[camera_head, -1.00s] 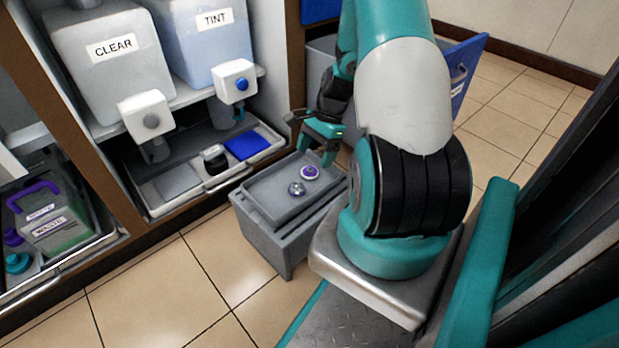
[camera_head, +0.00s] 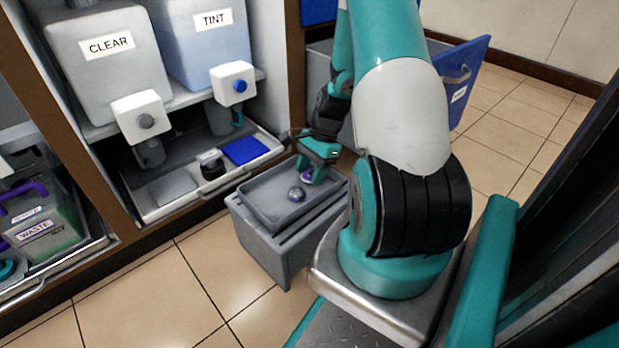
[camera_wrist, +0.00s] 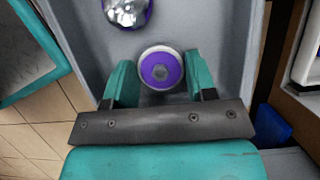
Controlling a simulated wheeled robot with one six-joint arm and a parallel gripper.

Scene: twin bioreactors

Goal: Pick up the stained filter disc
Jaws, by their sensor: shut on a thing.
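The stained filter disc (camera_wrist: 160,68), with a purple face and a pale rim, sits in the grey tray (camera_head: 262,207) on top of a grey box. In the head view the disc (camera_head: 306,179) is partly covered by my gripper (camera_head: 313,168). In the wrist view the teal fingers of my gripper (camera_wrist: 159,78) stand on either side of the disc, shut on it. The disc looks to be at or near the tray floor; I cannot tell whether it is lifted.
A shiny domed piece with a purple rim (camera_wrist: 127,10) lies close by in the tray; it also shows in the head view (camera_head: 296,194). The shelf with the CLEAR (camera_head: 110,60) and TINT (camera_head: 205,45) tanks is to the left. An open blue-fronted drawer (camera_head: 463,85) is behind my arm.

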